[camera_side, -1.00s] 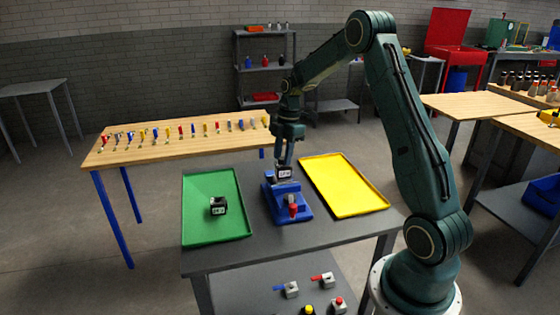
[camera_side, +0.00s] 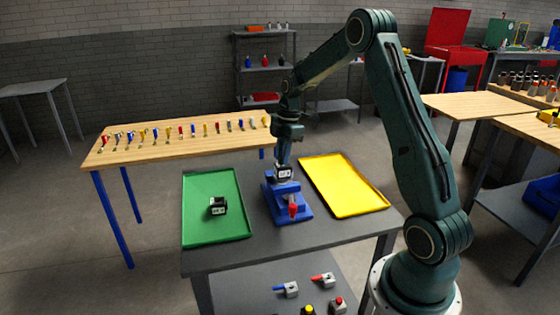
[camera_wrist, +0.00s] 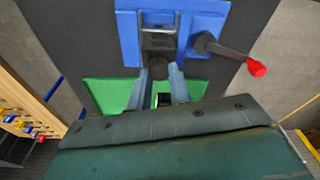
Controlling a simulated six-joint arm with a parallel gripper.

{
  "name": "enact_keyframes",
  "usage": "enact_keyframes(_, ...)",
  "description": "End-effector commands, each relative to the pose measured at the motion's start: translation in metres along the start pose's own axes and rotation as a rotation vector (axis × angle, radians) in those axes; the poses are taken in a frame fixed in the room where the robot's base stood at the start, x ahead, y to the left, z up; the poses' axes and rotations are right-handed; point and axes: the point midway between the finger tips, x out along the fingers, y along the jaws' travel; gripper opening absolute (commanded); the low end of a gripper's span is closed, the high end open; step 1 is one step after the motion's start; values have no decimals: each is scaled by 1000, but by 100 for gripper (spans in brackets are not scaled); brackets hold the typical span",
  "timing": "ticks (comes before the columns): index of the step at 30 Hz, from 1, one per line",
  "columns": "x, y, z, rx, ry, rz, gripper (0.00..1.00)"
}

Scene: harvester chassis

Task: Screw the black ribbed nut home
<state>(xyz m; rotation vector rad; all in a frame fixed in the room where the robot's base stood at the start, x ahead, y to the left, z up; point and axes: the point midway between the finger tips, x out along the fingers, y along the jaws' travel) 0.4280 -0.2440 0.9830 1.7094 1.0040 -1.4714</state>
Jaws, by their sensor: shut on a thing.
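A dark block with a white label (camera_side: 285,173) sits in the blue vise (camera_side: 290,208) on the grey table. In the wrist view the block (camera_wrist: 158,40) shows between the blue vise parts (camera_wrist: 205,22). My gripper (camera_side: 283,163) points down right over the block. In the wrist view my gripper's two fingers (camera_wrist: 159,72) are shut on a small dark round piece, the black nut (camera_wrist: 158,69), at the block's near end. Its ribs and thread are too small or hidden to make out, so I cannot tell how far on it sits.
The vise has a red-tipped handle (camera_side: 292,210), also in the wrist view (camera_wrist: 256,68). A green tray (camera_side: 226,232) at the left holds another dark block (camera_side: 218,205). A yellow tray (camera_side: 343,185) at the right is empty. Several valve-like parts lie on the lower shelf (camera_side: 255,300).

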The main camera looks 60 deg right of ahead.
Motion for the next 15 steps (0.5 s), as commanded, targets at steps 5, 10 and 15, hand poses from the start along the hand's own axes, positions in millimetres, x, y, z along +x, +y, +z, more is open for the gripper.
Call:
enact_keyframes(5, 0, 0, 0, 145, -1, 22, 0)
enact_keyframes(10, 0, 0, 0, 273, 0, 42, 0)
enact_keyframes(15, 0, 0, 0, 332, 0, 51, 0)
